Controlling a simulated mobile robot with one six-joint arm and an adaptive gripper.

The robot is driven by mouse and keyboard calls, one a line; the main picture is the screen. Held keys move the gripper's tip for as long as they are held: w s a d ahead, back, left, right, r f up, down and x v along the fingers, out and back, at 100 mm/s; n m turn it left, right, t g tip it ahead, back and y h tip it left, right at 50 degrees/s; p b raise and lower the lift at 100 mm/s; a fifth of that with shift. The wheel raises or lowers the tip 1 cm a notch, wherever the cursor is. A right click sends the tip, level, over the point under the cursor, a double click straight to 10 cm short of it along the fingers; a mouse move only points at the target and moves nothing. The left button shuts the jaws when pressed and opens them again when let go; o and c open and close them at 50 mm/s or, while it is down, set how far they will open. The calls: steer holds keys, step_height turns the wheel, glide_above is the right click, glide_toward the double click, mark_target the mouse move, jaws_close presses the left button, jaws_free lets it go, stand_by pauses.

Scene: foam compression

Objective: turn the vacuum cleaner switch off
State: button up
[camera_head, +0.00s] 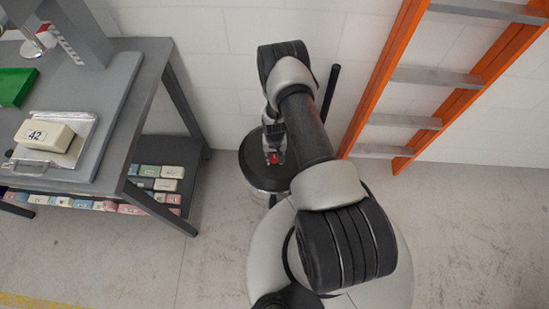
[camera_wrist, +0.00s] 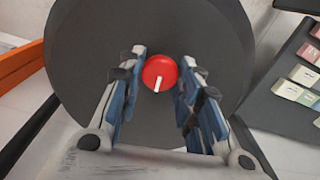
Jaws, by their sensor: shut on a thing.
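The vacuum cleaner (camera_head: 250,165) stands on the floor by the wall, with a round dark lid and a pale body below. In the wrist view its dark lid (camera_wrist: 85,55) fills the middle. The red round switch (camera_wrist: 160,70) sits on the lid, with a white mark pointing toward the bottom of the picture. The switch shows small in the head view (camera_head: 273,157). My gripper (camera_wrist: 163,82) reaches down over the lid, its two blue-padded fingers on either side of the switch and shut on it. The exact contact points are hard to see.
A grey workbench (camera_head: 140,85) stands at left, bearing a foam block (camera_head: 45,136) marked 42 and a green tray (camera_head: 14,86). Its lower shelf holds several coloured blocks (camera_head: 165,185). An orange ladder (camera_head: 385,75) leans at right, and a dark pole (camera_head: 329,90) stands behind my arm.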

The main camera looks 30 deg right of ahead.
mark_target(274, 158)
steer(key=n+b, duration=0.1)
steer(key=n, duration=0.3)
steer(key=shift+b, duration=0.4)
steer(key=shift+n+b, duration=0.45)
steer(key=shift+n, duration=1.25)
steer(key=o, duration=1.1)
steer(key=shift+r, duration=0.15)
step_height(274, 158, up, 12)
steer(key=shift+f, duration=0.1)
